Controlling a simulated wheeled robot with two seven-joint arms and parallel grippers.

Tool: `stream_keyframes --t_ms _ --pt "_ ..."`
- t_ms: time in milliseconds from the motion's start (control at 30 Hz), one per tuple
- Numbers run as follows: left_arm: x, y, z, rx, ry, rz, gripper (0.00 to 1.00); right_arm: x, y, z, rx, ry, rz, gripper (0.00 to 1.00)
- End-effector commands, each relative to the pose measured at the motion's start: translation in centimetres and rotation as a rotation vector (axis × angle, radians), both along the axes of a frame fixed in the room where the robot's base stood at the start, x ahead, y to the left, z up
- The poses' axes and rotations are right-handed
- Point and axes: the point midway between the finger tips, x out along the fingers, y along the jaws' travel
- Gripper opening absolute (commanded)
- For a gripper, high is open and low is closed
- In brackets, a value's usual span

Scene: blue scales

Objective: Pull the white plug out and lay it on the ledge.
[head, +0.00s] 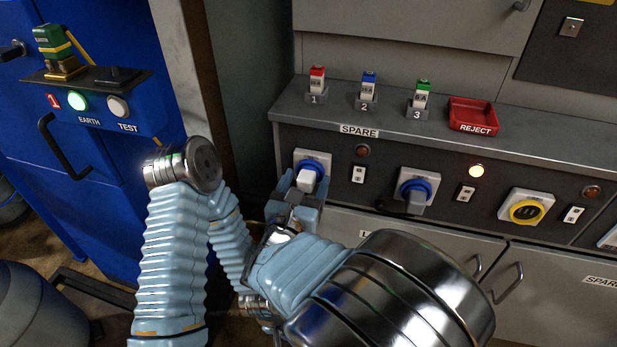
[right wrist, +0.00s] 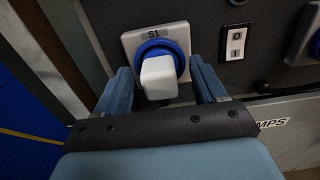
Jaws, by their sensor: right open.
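The white plug (head: 307,180) sits in the blue-ringed socket (head: 313,160) at the left end of the panel. In the right wrist view the plug (right wrist: 159,77) shows in the socket plate (right wrist: 129,42) marked S1. My right gripper (head: 297,184) is open, with its fingers (right wrist: 160,82) on either side of the plug; I cannot tell whether they touch it. The ledge (head: 440,130) runs above the sockets. My left gripper is not clearly in view; the blue ribbed arm at the left ends in a metal joint.
Red, blue and green fuse-like pieces (head: 368,88) stand in numbered holders on the ledge, left of a red REJECT tray (head: 472,115). A lamp (head: 476,171) glows. A blue cabinet (head: 90,190) stands at left.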

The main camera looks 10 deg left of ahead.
Motion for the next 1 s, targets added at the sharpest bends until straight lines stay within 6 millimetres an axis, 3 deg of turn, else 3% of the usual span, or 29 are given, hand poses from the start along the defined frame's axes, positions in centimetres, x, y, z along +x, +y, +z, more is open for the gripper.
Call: stream_keyframes --t_ms 500,933,1000 --pt "0.00 0.00 -0.08 0.000 0.000 0.000 0.43 0.00 -0.01 0.00 0.000 0.000 0.000 0.69" --pt "0.00 0.00 -0.08 0.000 0.000 0.000 0.43 0.00 0.00 0.00 0.000 0.000 0.000 0.03" --pt "0.00 0.00 -0.08 0.000 0.000 0.000 0.43 0.01 0.00 0.00 0.000 0.000 0.000 0.00"
